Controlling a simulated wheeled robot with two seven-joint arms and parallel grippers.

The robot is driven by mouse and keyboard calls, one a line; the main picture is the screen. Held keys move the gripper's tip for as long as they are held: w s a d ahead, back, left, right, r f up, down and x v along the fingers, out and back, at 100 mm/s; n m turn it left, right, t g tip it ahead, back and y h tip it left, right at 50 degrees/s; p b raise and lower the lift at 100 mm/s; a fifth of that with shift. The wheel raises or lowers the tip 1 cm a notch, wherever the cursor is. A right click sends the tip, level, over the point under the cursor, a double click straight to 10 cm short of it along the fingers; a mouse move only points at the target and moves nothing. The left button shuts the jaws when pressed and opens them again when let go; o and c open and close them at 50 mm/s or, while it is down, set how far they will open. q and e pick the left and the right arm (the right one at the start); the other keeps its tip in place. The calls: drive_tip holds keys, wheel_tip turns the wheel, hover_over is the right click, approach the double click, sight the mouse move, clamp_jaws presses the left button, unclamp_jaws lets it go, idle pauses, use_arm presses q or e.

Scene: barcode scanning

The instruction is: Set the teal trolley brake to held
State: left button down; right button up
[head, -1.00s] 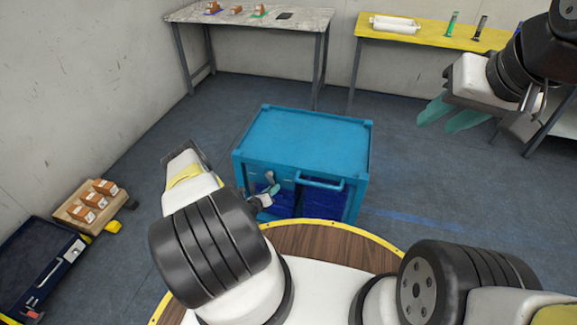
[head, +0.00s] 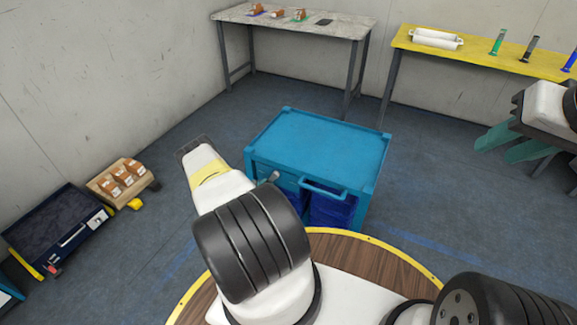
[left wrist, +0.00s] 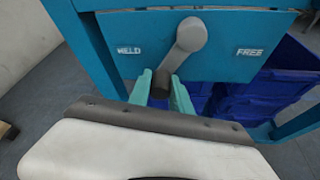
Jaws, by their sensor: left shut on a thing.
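The teal trolley (head: 322,143) stands on the floor ahead of my base. In the left wrist view its teal panel (left wrist: 120,72) carries the word HELD at left and FREE at right. The grey brake lever (left wrist: 187,45) runs from its round upper end down and slightly left, to a dark lower end. My left gripper (left wrist: 161,88) is shut on that dark end, one green finger on each side. In the head view my left arm hides this gripper, and only a bit of the lever (head: 273,177) shows. My right gripper (head: 512,143) is open and empty at the right edge.
Blue bins (left wrist: 285,82) sit in the trolley below the panel. A grey table (head: 295,18) and a yellow table (head: 490,55) stand at the back. A wooden tray of boxes (head: 103,186) and a dark blue case (head: 55,228) lie at left.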

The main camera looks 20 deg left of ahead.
use_arm(q)
drive_tip(key=shift+w+a+r+m+y, duration=0.1)
drive_tip(key=shift+a+r+m+y, duration=0.3)
drive_tip(key=shift+m, duration=0.1)
idle(0.3)
drive_tip(key=c, duration=1.2)
unclamp_jaws()
drive_tip(key=shift+s+d, duration=0.1)
drive_tip(key=shift+s, duration=0.2)
drive_tip(key=a+v, duration=0.1)
drive_tip(key=v, duration=0.6)
drive_tip(key=shift+d, duration=0.5)
drive_tip(key=shift+s, duration=0.1)
